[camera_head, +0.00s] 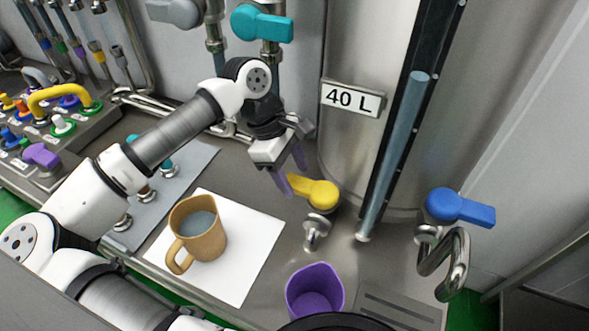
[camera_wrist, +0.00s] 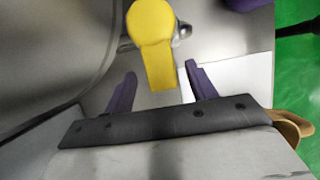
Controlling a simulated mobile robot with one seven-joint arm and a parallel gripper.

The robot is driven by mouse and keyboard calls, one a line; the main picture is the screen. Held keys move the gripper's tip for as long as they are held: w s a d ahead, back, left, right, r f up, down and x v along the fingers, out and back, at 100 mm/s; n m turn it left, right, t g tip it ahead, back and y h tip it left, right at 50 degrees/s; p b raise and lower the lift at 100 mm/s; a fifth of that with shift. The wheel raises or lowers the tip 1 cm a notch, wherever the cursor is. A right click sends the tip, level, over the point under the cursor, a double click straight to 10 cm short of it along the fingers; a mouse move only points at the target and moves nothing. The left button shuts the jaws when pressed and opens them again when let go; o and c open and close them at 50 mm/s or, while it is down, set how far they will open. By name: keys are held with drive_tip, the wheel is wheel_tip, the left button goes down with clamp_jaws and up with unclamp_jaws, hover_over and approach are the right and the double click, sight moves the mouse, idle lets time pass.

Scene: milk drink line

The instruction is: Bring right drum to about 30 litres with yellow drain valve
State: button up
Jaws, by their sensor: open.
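A large steel drum (camera_head: 345,45) with a "40 L" plate (camera_head: 352,98) stands at the right. Its sight tube (camera_head: 396,150) shows a blue-grey column ending high up, a little above the plate; no finer marks are readable. The yellow drain valve handle (camera_head: 318,193) sits low on the drum, above a small spout (camera_head: 316,232), and points left. My gripper (camera_head: 292,172) is open at the handle's left end. In the wrist view, the yellow handle (camera_wrist: 156,50) points down between my two purple fingers (camera_wrist: 161,87), with gaps on both sides.
A purple cup (camera_head: 314,292) stands in front of the spout. A tan mug (camera_head: 198,232) with grey liquid stands on a white sheet (camera_head: 250,262). A blue valve (camera_head: 458,207) is at the right, a teal valve (camera_head: 262,24) above. Coloured valves crowd the left.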

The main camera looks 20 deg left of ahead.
drive_tip(key=shift+d+f, duration=0.2)
drive_tip(key=shift+f, duration=0.35)
clamp_jaws()
